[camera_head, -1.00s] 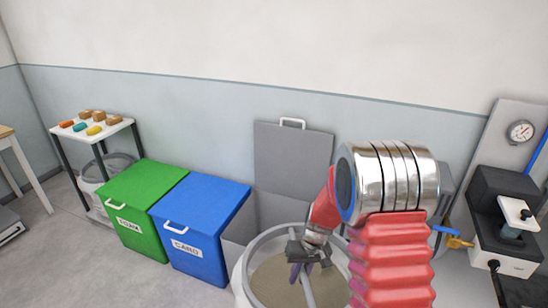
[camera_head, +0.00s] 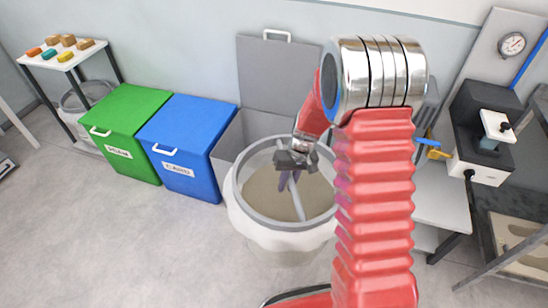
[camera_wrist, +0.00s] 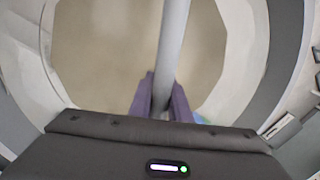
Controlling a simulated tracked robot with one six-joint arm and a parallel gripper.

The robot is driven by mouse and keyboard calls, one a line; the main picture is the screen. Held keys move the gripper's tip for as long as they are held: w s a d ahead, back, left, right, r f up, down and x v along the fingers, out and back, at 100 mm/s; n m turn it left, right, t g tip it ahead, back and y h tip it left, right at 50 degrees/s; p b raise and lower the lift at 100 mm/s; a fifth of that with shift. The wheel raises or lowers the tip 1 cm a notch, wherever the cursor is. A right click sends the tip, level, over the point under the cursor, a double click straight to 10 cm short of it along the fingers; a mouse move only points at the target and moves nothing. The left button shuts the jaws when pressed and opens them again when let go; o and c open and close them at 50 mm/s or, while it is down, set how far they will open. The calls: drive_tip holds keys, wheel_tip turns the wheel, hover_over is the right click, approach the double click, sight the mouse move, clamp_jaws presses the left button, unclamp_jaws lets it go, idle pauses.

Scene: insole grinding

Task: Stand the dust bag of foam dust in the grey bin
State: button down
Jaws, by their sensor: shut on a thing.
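The dust bag (camera_head: 282,240) is a round white bag with a grey ring rim and beige foam dust inside. A grey bar (camera_head: 297,200) crosses its open top. My gripper (camera_head: 291,177) is over the bag, its purple fingers shut on that bar. The wrist view shows the fingers (camera_wrist: 160,98) on both sides of the bar (camera_wrist: 172,50), with the dust (camera_wrist: 110,50) below. The bag looks upright, in front of the grey bin (camera_head: 232,140), and hides part of it. The bin's grey lid (camera_head: 275,85) stands open against the wall. I cannot tell whether the bag touches the floor.
A blue bin (camera_head: 190,145) and a green bin (camera_head: 125,130) stand shut to the left. A small table (camera_head: 85,58) holds several foam blocks. A bench with a black and white machine (camera_head: 487,135) is at the right. Floor (camera_head: 110,240) at front left is clear.

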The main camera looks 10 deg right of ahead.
drive_tip(key=w+r, duration=0.1)
drive_tip(key=r, duration=0.6)
drive_tip(key=w+a+r, duration=0.1)
drive_tip(key=w+r, duration=0.1)
drive_tip(key=r, duration=0.5)
drive_tip(key=shift+w, duration=0.25)
drive_tip(key=shift+r, duration=0.1)
drive_tip(key=shift+w, duration=0.15)
